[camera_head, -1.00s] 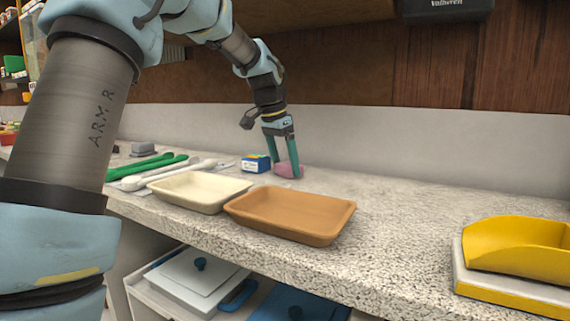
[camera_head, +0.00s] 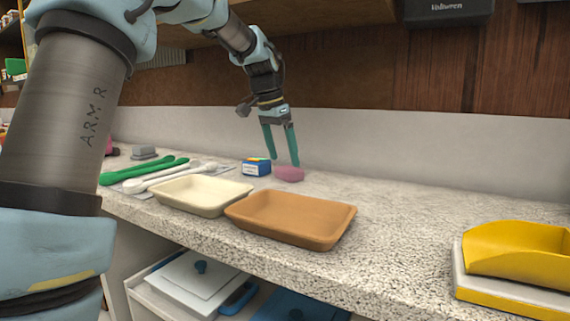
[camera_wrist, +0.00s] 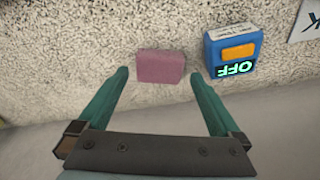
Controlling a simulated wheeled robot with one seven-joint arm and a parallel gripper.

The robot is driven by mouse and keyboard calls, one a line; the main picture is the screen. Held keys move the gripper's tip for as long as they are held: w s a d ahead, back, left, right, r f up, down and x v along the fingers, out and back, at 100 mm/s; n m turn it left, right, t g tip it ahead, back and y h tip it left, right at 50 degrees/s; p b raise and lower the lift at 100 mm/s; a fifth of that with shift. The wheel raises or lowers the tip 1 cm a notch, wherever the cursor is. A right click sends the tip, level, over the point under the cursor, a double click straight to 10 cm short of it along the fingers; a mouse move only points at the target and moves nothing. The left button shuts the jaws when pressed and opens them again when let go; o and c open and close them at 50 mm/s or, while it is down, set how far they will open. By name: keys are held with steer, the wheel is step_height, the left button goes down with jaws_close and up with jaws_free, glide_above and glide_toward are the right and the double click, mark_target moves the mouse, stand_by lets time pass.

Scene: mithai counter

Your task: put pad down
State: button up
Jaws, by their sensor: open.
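The pink pad (camera_head: 289,174) lies on the speckled counter behind the orange-brown tray. It also shows in the wrist view (camera_wrist: 161,66), flat on the counter just beyond the fingertips. My gripper (camera_head: 284,162) is open above the pad, its two green fingers apart. In the wrist view my gripper (camera_wrist: 160,76) frames the pad with clear space on both sides, and nothing is held.
A small blue box (camera_head: 256,166) stands left of the pad; in the wrist view this blue box (camera_wrist: 233,50) reads "OFF". A cream tray (camera_head: 201,195) and an orange-brown tray (camera_head: 291,218) sit in front. A yellow scoop (camera_head: 518,249) stands at right. Counter right of the pad is clear.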

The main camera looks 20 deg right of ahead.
steer(key=shift+v, duration=2)
steer(key=shift+f, duration=0.1)
